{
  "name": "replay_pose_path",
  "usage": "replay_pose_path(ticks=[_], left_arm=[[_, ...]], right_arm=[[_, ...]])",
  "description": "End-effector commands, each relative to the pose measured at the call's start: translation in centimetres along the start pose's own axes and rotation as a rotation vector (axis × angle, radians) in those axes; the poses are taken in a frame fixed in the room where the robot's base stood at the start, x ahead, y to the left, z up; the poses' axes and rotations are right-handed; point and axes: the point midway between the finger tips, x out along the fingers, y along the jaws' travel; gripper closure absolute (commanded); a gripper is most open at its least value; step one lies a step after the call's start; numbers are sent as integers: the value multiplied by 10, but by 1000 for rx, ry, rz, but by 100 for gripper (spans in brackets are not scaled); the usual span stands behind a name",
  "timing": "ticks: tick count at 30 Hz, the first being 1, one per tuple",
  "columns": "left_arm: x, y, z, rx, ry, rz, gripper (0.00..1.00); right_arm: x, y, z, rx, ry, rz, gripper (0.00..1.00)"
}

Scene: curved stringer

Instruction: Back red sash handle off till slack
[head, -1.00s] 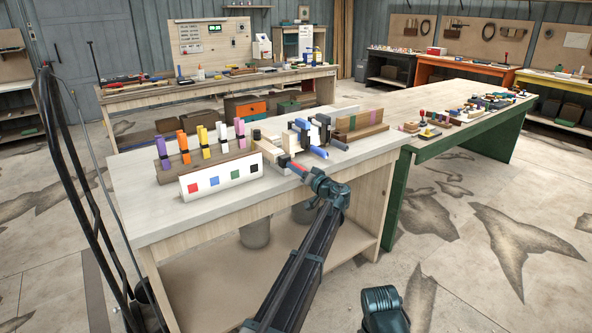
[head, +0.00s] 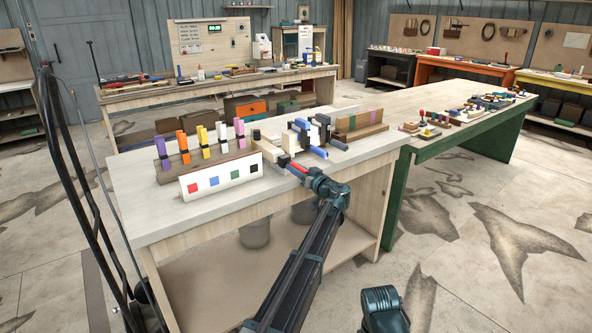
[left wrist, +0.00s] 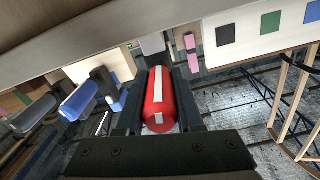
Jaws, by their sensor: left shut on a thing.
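The blue handle (left wrist: 79,100) and a grey handle (left wrist: 35,113) stick out to the left in the wrist view. My right gripper is out of the picture.
The pale bench (head: 150,218) also holds a white board with coloured squares (head: 222,178) and a wooden rack of coloured clamps (head: 170,167). A green-legged table (head: 455,142) adjoins on the right. A black hand truck (head: 60,150) stands at left.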

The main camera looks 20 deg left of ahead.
Motion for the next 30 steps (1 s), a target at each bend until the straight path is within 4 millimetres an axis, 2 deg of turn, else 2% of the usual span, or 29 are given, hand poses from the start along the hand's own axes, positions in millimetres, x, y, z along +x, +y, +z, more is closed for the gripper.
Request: replay_pose_path(ticks=[5,6,10,18,22,26,30], left_arm=[[-2,-1,2,-3,-6,-1,100],[-2,-1,2,-3,-6,-1,57],[-1,-1,2,-1,-4,-1,34],[-1,0,1,0,-2,0,34],[-9,-1,1,1,-1,1,34],[-32,-2,1,1,-1,2,34],[-64,-2,1,0,-1,3,34]], right_arm=[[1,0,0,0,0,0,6],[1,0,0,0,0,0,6],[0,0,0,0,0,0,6],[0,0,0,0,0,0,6],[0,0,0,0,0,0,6],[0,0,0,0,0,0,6],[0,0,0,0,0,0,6]])
